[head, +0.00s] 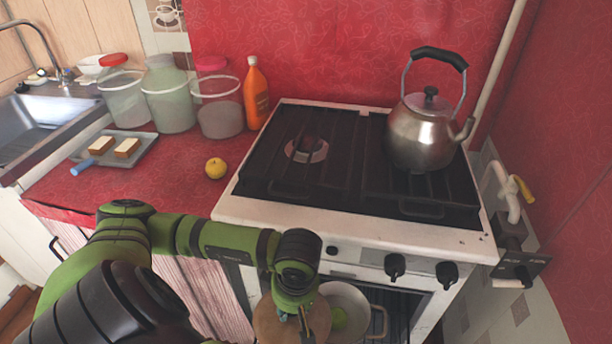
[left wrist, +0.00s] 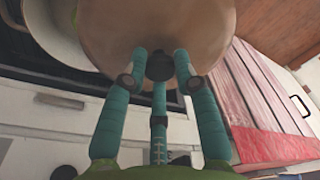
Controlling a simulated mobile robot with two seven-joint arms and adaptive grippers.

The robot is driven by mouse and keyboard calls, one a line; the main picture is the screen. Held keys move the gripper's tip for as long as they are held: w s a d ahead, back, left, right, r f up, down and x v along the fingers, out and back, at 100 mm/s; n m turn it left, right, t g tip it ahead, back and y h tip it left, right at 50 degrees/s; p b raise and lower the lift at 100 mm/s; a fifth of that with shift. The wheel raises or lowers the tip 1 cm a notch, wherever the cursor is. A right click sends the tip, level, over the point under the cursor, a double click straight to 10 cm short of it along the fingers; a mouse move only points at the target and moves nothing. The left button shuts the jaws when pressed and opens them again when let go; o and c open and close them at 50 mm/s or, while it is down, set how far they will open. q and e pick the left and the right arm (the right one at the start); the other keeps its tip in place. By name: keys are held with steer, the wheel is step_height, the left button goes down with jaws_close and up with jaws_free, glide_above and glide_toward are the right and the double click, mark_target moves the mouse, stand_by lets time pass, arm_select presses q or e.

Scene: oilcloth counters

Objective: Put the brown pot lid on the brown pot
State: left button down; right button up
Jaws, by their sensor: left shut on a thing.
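My left gripper (head: 305,318) is low at the front of the stove, shut on the dark knob of the brown pot lid (head: 272,322). In the left wrist view the gripper's fingers (left wrist: 158,72) close around the knob, and the lid's round brown face (left wrist: 205,35) fills the top. A pale beige pot (head: 362,302) with a side handle stands just right of the lid, at the oven front, and shows a green round thing inside. The lid overlaps the pot's left side in the head view; I cannot tell if they touch. My right gripper is not in view.
A steel kettle (head: 420,135) stands on the stove (head: 330,215) at the right. On the red counter are a tray (head: 145,155) with two pieces of food, a yellow fruit (head: 215,168), several jars and an orange bottle (head: 256,98). The left burners are clear.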

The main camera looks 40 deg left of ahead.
mark_target(320, 305)
arm_select(q)
steer(key=shift+a+f+n, duration=0.3)
steer(key=shift+f+n, duration=0.1)
steer(key=shift+f, duration=0.25)
steer(key=shift+w+d+f, duration=0.1)
steer(key=shift+w+d, duration=0.05)
steer(key=shift+w, duration=0.1)
steer(key=shift+w+d+f, duration=0.1)
steer(key=shift+w+d, duration=0.05)
steer(key=shift+w, duration=0.1)
steer(key=w, duration=0.1)
steer(key=w+d+f+b, duration=0.1)
steer(key=w, duration=0.1)
steer(key=w+d+f+b, duration=0.1)
steer(key=w, duration=0.1)
steer(key=shift+d+f, duration=0.1)
steer(key=shift+d, duration=0.1)
steer(key=w, duration=0.1)
steer(key=w+d+f+b, duration=0.1)
steer(key=w, duration=0.1)
steer(key=shift+d, duration=0.2)
steer(key=shift+w, duration=0.2)
steer(key=shift+w+d+b, duration=0.35)
steer(key=shift+w+b, duration=0.1)
steer(key=shift+w, duration=0.15)
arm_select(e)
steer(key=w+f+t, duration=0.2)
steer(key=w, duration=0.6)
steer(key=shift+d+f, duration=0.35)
